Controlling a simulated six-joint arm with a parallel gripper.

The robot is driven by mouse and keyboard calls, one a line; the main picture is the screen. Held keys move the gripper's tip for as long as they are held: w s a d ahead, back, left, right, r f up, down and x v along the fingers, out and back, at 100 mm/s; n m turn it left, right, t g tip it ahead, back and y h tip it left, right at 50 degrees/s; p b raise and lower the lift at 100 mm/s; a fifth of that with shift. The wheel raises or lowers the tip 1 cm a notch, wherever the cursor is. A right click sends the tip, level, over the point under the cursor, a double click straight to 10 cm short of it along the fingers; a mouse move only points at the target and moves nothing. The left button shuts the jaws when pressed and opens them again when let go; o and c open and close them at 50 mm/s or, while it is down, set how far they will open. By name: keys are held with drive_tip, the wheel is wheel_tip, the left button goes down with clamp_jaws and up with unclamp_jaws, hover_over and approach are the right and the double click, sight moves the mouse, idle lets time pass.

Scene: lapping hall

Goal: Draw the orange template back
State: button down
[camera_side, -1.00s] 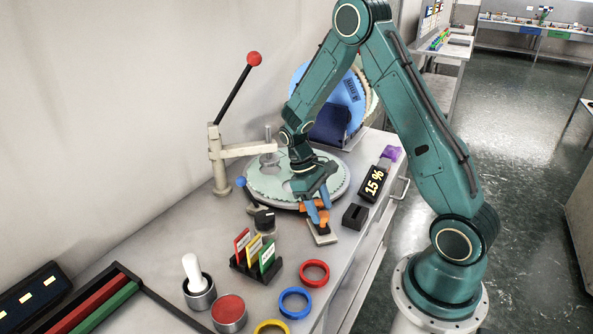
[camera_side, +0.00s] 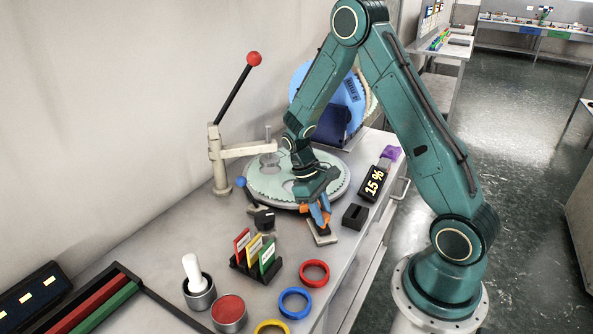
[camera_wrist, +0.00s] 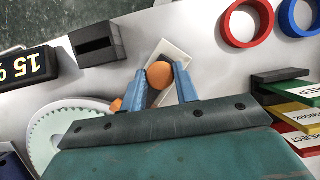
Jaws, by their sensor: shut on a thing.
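The orange template shows only in part. A rounded orange end (camera_wrist: 159,74) sits between my blue fingers in the wrist view, and a smaller orange bit shows left of the left finger. In the side view the orange (camera_side: 304,210) shows beside my gripper (camera_side: 320,214). My gripper (camera_wrist: 160,80) is shut on this orange piece, above the near edge of the toothed lapping plate. A pale rectangular plate (camera_side: 326,240) with a dark patch on it lies just below my fingertips. My fingers and wrist hide most of the template.
The round toothed plate (camera_side: 340,186) is behind my gripper, with a lever stand (camera_side: 219,165) to its left. A black slotted block (camera_side: 355,216) and a 15 % sign (camera_side: 374,183) stand right. A card rack (camera_side: 255,265) and coloured rings (camera_side: 314,272) are in front.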

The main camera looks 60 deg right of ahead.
drive_tip(key=shift+s+a, duration=1.65)
drive_tip(key=shift+a, duration=0.05)
drive_tip(key=c, duration=1.1)
unclamp_jaws()
drive_tip(key=shift+o, duration=0.2)
drive_tip(key=shift+r, duration=0.1)
drive_tip(key=shift+w+r, duration=0.15)
drive_tip(key=shift+r, duration=0.05)
drive_tip(key=v, duration=1.3)
drive_tip(key=shift+r, duration=0.1)
